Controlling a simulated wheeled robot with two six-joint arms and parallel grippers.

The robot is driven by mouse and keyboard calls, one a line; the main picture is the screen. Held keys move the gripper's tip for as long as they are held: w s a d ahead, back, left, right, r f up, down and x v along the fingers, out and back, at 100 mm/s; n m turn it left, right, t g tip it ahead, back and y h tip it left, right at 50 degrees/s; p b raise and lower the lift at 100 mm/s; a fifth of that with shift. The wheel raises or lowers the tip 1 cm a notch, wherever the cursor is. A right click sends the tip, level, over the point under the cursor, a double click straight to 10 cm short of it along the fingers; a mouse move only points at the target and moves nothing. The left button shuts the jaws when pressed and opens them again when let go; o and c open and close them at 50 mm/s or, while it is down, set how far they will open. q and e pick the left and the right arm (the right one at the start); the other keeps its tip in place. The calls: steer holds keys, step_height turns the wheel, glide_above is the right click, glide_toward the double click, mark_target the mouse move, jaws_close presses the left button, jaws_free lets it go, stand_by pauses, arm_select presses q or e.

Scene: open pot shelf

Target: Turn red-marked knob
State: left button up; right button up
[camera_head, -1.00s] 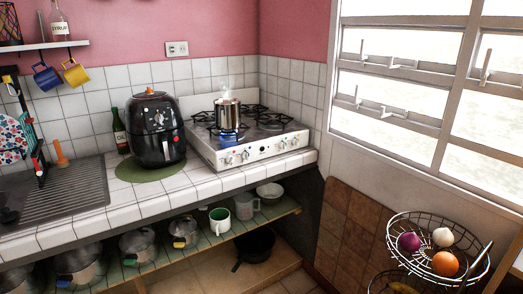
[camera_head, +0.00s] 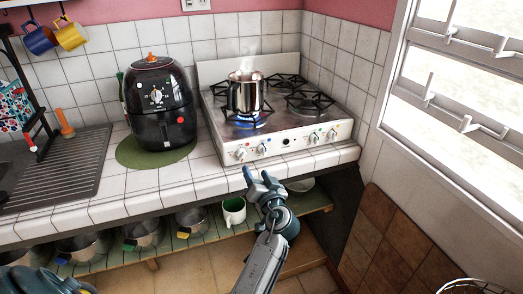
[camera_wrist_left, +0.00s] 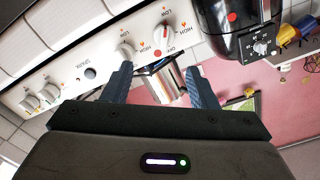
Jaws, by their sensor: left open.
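The white stove (camera_head: 290,150) has a row of knobs on its front panel. The red-marked knob (camera_wrist_left: 165,36) is white with a red mark and appears near the top middle of the left wrist view, which is turned upside down. In the head view it is the leftmost knob (camera_head: 240,154). My left gripper (camera_head: 257,176) is open and empty, in front of and a little below the panel. In the left wrist view its fingers (camera_wrist_left: 158,70) are spread, with the red-marked knob beyond the gap, apart from them. My right gripper is not seen.
A steaming metal pot (camera_head: 246,95) stands over a blue flame on the front left burner. A black air fryer (camera_head: 158,108) stands left of the stove. The tiled counter edge (camera_head: 215,182) and a lower shelf with a green-and-white mug (camera_head: 233,211) lie near my arm.

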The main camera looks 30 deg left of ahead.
mark_target(245, 156)
arm_select(q)
steer(key=p+x, duration=0.2)
steer(key=x, duration=0.5)
steer(key=shift+a+r+p, duration=0.2)
steer(key=shift+a+p, duration=0.1)
steer(key=shift+p, duration=0.1)
steer(key=shift+p+x, duration=0.3)
steer(key=shift+x, duration=0.85)
steer(key=shift+a+f, duration=0.1)
steer(key=shift+c, duration=0.6)
steer(key=c, duration=0.8)
steer(key=shift+c, duration=0.2)
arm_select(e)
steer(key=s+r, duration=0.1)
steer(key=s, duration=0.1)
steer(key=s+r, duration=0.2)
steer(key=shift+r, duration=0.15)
